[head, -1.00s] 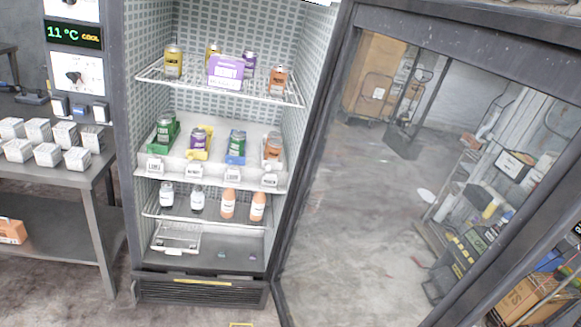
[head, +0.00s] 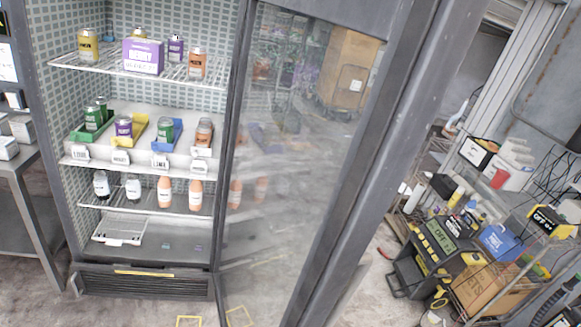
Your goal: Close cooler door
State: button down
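The cooler (head: 140,285) stands at the left with its front open, showing its lit shelves. Its glass door (head: 300,170) has a dark grey frame (head: 385,150) and is hinged at the cooler's right side. The door stands ajar, swung out toward me, and its glass reflects cans, bottles and a brown box. My gripper is not in view, so I cannot see whether anything touches the door.
Inside, cans and a purple box (head: 143,57) stand on the top shelf, more cans on the middle one, and bottles (head: 165,191) below. A metal table (head: 20,165) is at the left. A cart with boxes (head: 490,285) and a yellow-black machine (head: 435,245) are at the right.

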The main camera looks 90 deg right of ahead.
aim_at(428, 41)
jog(key=k+l+z, duration=0.1)
jog(key=k+z, duration=0.35)
jog(key=k+l+z, duration=0.15)
jog(key=z, duration=0.3)
jog(key=k+l+z, duration=0.45)
jog(key=i+l+u, duration=0.2)
jog(key=i, duration=0.15)
jog(key=j, duration=0.1)
